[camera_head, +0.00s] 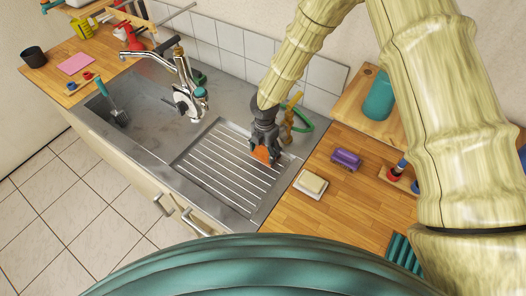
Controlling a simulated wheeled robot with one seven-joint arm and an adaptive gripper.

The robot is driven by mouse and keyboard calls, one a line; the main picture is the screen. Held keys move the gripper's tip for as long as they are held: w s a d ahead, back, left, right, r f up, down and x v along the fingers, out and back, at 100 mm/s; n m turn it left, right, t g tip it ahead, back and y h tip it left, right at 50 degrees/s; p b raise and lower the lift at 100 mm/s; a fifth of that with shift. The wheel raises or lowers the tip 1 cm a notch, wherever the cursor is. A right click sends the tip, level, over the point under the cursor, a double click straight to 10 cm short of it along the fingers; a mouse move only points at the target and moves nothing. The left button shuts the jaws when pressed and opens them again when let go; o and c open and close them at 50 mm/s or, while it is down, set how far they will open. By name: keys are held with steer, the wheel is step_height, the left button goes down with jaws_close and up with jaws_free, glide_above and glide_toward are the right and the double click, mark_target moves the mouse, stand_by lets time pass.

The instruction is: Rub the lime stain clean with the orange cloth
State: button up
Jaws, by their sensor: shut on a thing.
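My gripper (266,146) is over the right end of the sink's ribbed drainboard (212,176), with its jaws pointing down. It is shut on the orange cloth (261,154), of which a small part shows below the fingers. The cloth is at or close to the drainboard surface; I cannot tell whether it touches. No lime stain can be made out; the gripper and cloth hide the spot beneath them.
A chrome tap (182,75) stands behind the sink, and a brush (116,112) is in the basin. On the right counter are a sponge on a dish (311,183), a purple object (346,159) and a teal container (379,97). A green and a yellow item lie close behind my gripper.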

steer(key=shift+s+a, duration=0.1)
steer(key=shift+s+a+f, duration=0.1)
steer(key=shift+s+a, duration=0.5)
steer(key=shift+s, duration=0.3)
steer(key=shift+w+d, duration=0.65)
steer(key=shift+w, duration=0.25)
steer(key=shift+s+a, duration=0.65)
steer(key=shift+s, duration=0.3)
steer(key=shift+w+d, duration=0.4)
steer(key=shift+w, duration=0.2)
steer(key=shift+r, duration=3.6)
